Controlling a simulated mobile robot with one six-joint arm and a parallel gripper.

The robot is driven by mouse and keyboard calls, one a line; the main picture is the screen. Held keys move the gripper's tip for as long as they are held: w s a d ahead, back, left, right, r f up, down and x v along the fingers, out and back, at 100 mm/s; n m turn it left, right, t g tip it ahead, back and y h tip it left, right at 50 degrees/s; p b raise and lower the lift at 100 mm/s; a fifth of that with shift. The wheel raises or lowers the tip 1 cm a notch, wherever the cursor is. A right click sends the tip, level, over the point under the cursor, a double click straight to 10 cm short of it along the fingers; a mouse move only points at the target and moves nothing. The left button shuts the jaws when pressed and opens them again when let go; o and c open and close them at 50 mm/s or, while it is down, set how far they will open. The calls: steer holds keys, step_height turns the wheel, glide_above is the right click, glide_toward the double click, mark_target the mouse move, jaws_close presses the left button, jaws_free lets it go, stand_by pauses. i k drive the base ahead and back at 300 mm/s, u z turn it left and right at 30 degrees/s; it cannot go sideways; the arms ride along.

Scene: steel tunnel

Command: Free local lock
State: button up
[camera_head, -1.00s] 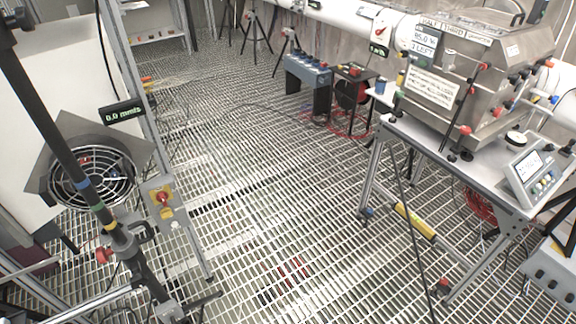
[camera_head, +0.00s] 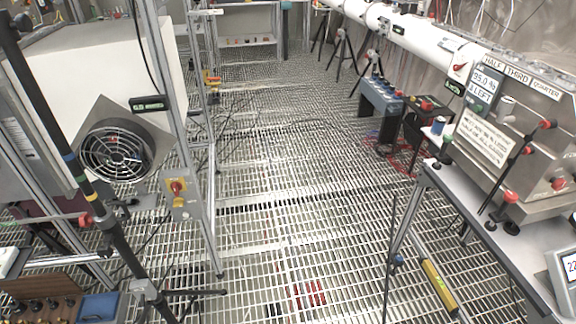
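No part is clearly marked as the local lock. A red rotary handle on a yellow plate (camera_head: 176,189) is fixed to a grey box on the metal post at left, below a fan. A steel chamber (camera_head: 515,135) with red knobs and levers stands on a bench at right, partly cut off by the right edge. It carries labels HALF, THIRD and QUARTER and a small display (camera_head: 484,86) that seems to read 3 LEFT. My gripper is not in view.
The grated floor (camera_head: 270,220) is open between the left frame and the right bench (camera_head: 480,220). A round fan (camera_head: 115,152) is at left. A blue-grey box on legs (camera_head: 380,98) and tripods stand further back. A dark banded pole (camera_head: 105,215) crosses the left foreground.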

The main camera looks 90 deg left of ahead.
mark_target(178, 202)
steer(key=u, duration=0.05)
steer(key=k, duration=0.1)
steer(key=u, duration=3.2)
steer(key=i, duration=1)
steer(key=u, duration=0.05)
